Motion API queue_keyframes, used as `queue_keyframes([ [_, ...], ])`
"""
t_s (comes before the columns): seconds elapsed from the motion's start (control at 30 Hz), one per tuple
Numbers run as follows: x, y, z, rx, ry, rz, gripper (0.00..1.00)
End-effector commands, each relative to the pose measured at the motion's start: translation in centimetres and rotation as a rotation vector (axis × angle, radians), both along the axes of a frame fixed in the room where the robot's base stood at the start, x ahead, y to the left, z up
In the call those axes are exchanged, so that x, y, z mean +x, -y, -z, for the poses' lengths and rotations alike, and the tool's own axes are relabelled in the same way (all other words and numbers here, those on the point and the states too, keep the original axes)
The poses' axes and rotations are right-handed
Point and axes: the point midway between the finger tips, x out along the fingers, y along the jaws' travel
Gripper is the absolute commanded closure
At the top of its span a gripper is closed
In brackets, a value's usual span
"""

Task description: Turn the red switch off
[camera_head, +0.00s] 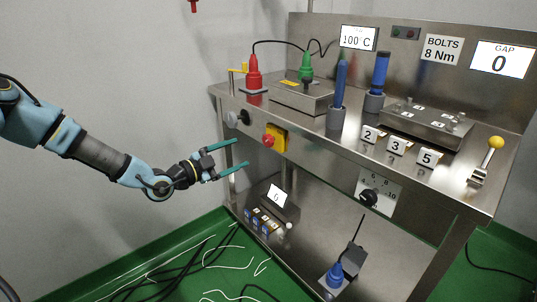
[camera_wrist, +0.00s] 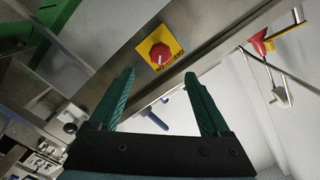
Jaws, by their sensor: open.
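The red switch (camera_head: 268,140) is a round knob on a yellow box at the front edge of the steel workbench (camera_head: 340,145). In the wrist view the red switch (camera_wrist: 160,53) sits on a yellow plate with dark lettering, ahead of the fingertips. Its lettering appears upside down and small; I cannot tell for sure which way the knob points. My gripper (camera_head: 240,154) is open and empty, its teal fingers pointing towards the switch from the left, apart from it. The fingers (camera_wrist: 158,74) are spread wide in the wrist view.
A grey round knob (camera_head: 239,118) is left of the switch on the bench front. A red plug (camera_head: 253,72) and a green plug (camera_head: 305,66) stand on top. A numbered dial (camera_head: 370,196) is on the right front. Free space lies left of the bench.

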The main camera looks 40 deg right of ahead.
Motion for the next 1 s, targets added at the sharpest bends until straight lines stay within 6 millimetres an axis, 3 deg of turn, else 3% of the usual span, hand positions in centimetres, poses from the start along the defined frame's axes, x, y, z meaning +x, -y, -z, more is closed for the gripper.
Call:
queue_keyframes([
  [0.23,-0.3,2.3,-0.3,-0.024,0.009,0.005,0.19],
  [0.63,-0.7,9.2,-0.2,-0.022,0.007,0.004,0.19],
  [0.8,-0.7,10.6,-0.2,-0.019,0.007,0.003,0.19],
  [1.0,-0.8,11.0,-0.2,-0.019,0.006,0.004,0.19],
])
